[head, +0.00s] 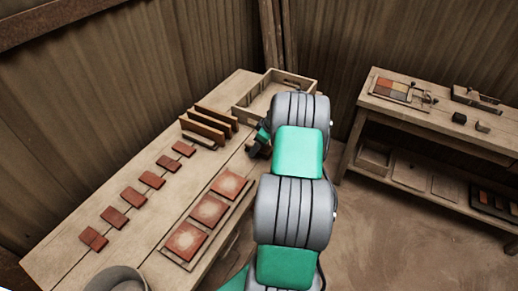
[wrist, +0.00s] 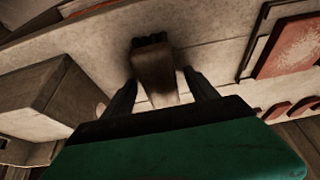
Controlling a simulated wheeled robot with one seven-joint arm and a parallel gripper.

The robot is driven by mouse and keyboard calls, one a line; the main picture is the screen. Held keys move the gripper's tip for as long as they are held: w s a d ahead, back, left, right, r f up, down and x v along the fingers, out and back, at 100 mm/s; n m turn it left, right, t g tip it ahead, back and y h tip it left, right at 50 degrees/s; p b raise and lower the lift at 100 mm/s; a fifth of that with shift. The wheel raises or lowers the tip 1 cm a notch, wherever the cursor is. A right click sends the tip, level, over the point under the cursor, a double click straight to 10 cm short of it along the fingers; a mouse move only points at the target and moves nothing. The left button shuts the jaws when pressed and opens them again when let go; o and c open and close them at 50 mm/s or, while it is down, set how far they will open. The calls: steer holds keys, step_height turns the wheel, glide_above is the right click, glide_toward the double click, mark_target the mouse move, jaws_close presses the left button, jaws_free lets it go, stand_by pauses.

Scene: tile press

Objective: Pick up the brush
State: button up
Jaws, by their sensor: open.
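In the wrist view, the brush (wrist: 156,72) is a brown block-like piece with a dark, ridged far end. It lies on the pale worktable. My gripper (wrist: 160,78) is open, with one dark finger on each side of the brush's near part. Gaps show between the fingers and the brush, and I cannot tell whether either touches it. In the head view, my gripper (head: 259,140) is low over the table's right edge, partly hidden by my arm. I cannot make out the brush there.
A wooden tray (head: 243,108) sits at the table's far end, near upright brown boards (head: 205,127). Small red tiles (head: 152,180) run along the left, and a rack of larger tiles (head: 210,209) lies right. A bucket (head: 118,278) is in front. A shelf bench (head: 445,117) stands right.

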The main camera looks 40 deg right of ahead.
steer(key=shift+c, duration=0.2)
jaws_close()
stand_by(0.7)
steer(key=shift+r+p, duration=0.45)
steer(key=shift+p, duration=0.2)
steer(key=r+b, duration=0.2)
steer(key=r, duration=0.1)
steer(key=shift+s+a+r+b, duration=0.2)
steer(key=shift+s+b, duration=0.05)
steer(key=shift+b, duration=0.15)
steer(key=s+a+r+b, duration=0.3)
steer(key=s+a+r, duration=0.6)
steer(key=shift+s+a+b, duration=0.2)
steer(key=shift+s+b, duration=0.1)
